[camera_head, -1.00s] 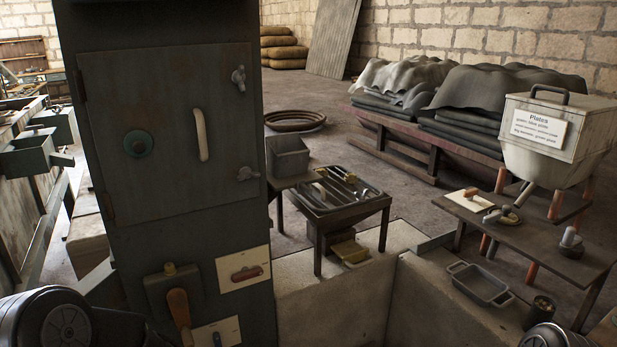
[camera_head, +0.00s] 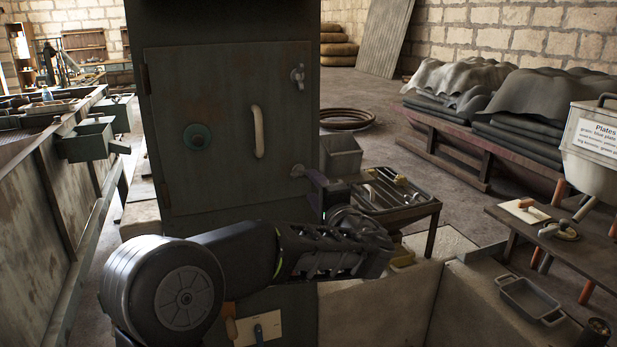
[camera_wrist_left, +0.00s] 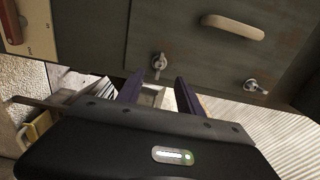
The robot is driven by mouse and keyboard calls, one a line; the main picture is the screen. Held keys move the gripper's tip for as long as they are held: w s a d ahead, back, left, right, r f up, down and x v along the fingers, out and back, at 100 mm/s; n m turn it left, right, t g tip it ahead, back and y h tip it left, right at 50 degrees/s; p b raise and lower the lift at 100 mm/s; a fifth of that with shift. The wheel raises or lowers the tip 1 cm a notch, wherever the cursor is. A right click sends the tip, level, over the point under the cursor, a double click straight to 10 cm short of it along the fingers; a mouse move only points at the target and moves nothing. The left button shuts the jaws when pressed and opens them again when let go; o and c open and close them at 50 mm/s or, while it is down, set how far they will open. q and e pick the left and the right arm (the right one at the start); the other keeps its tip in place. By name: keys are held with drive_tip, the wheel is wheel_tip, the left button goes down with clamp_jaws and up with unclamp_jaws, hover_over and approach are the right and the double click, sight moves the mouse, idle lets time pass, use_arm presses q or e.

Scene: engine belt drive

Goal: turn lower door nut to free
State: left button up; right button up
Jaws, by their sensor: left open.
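The lower door nut (camera_head: 297,171) is a grey wing nut at the right edge of the dark cabinet door (camera_head: 220,185), below the upper nut (camera_head: 298,76). My left gripper (camera_head: 312,179) is open beside the lower nut. In the left wrist view, the lower nut (camera_wrist_left: 159,63) appears in line with the gap between the purple fingers (camera_wrist_left: 158,83), just past their tips; whether they touch it I cannot tell. The upper nut (camera_wrist_left: 254,86) shows further right there. My right gripper is out of view.
The door has a pale handle (camera_head: 258,131) and a green round knob (camera_head: 197,137). A metal tray table (camera_head: 422,213) stands behind my left forearm. A low concrete wall (camera_head: 385,310) lies in front, with a grey pan (camera_head: 530,300) at right.

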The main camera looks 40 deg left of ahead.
sight(301, 174)
use_arm(q)
drive_tip(key=p+x, duration=0.2)
drive_tip(key=x, duration=0.4)
drive_tip(key=shift+w+a, duration=0.25)
drive_tip(key=shift+a, duration=0.1)
drive_tip(key=shift+w+a+p, duration=0.3)
drive_tip(key=shift+a+p, duration=0.05)
drive_tip(key=shift+a, duration=0.1)
clamp_jaws()
drive_tip(key=shift+f, duration=0.1)
